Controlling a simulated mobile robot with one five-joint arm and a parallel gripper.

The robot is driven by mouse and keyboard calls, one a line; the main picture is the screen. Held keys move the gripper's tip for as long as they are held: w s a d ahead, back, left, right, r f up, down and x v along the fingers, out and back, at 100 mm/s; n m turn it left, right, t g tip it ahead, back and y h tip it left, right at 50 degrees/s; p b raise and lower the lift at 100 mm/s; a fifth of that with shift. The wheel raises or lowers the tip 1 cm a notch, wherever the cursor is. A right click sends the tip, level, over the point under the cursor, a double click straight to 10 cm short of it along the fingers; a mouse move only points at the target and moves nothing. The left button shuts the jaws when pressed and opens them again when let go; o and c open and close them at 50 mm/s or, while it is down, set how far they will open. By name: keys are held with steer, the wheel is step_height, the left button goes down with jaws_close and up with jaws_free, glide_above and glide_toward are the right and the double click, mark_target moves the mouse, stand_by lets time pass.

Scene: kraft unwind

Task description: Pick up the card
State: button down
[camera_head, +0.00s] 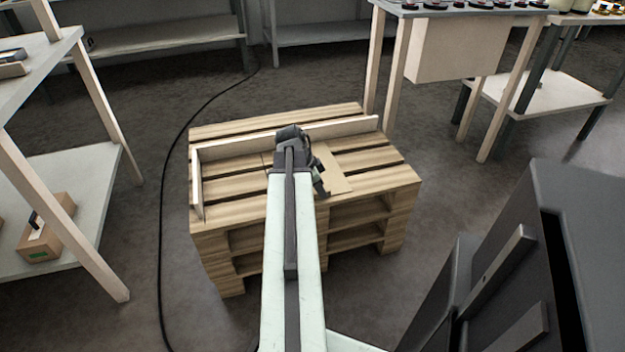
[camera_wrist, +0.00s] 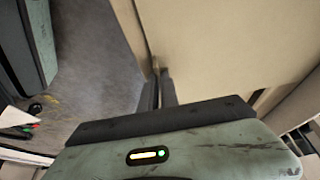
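The card is a flat tan sheet (camera_head: 335,176) lying on the wooden pallet stack (camera_head: 385,172). My arm covers part of it in the head view. In the wrist view a broad plain tan surface, which looks like the card (camera_wrist: 235,45), fills the upper right. My gripper (camera_wrist: 160,78) is at the lower left corner of that surface, with its two dark fingers close together. In the head view my gripper (camera_head: 320,187) is low over the card's near side, partly hidden by my arm. I cannot tell whether the card's edge is between the fingers.
Pale upright boards (camera_head: 240,147) edge the pallet's back and left sides. A shelf unit (camera_head: 75,190) with a cardboard box (camera_head: 45,240) stands at left. A table (camera_head: 460,12) stands behind at right. A black cable (camera_head: 163,230) runs along the floor left of the pallet.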

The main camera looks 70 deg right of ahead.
step_height(320, 180, up, 10)
steer(key=p, duration=1)
steer(key=shift+w, duration=0.1)
